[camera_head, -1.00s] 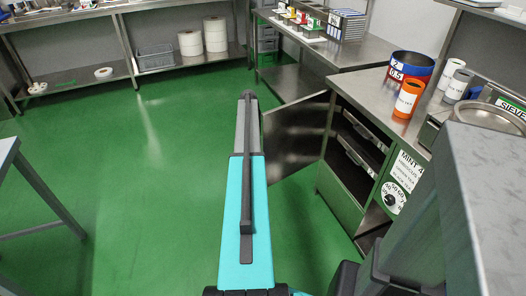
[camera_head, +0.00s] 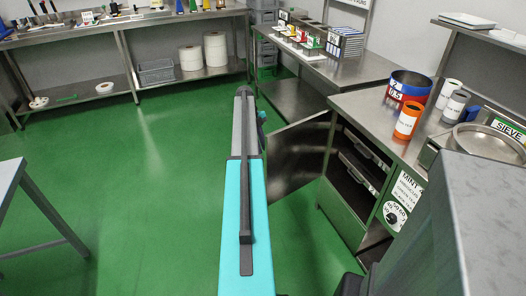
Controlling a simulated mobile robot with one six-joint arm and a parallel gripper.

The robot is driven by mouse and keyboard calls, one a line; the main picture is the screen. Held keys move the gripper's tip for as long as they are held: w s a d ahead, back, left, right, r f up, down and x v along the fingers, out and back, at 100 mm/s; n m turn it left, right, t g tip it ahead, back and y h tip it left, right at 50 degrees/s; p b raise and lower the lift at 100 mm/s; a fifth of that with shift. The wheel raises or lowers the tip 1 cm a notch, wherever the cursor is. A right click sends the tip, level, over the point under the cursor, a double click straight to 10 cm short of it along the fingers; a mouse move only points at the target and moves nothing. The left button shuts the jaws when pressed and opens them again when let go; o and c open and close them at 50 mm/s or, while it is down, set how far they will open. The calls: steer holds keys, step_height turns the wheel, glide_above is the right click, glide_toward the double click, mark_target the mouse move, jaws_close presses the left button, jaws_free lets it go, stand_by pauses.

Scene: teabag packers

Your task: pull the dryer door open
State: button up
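The dryer (camera_head: 340,205) is the steel cabinet under the right-hand counter. Its front is open and shows dark shelves with metal trays (camera_head: 362,172) inside. The dryer door (camera_head: 298,158) is a flat steel panel standing swung out from the cabinet's left edge, well open. I cannot tell whether anything touches the door.
A control panel with a dial (camera_head: 394,214) is right of the dryer opening. Orange (camera_head: 407,120) and blue-red (camera_head: 410,86) containers stand on the counter above. A pale table (camera_head: 12,172) is at the left edge. Green floor (camera_head: 130,190) is clear left of my arm.

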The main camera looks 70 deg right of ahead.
steer(key=shift+p+v, duration=0.3)
steer(key=shift+v, duration=0.9)
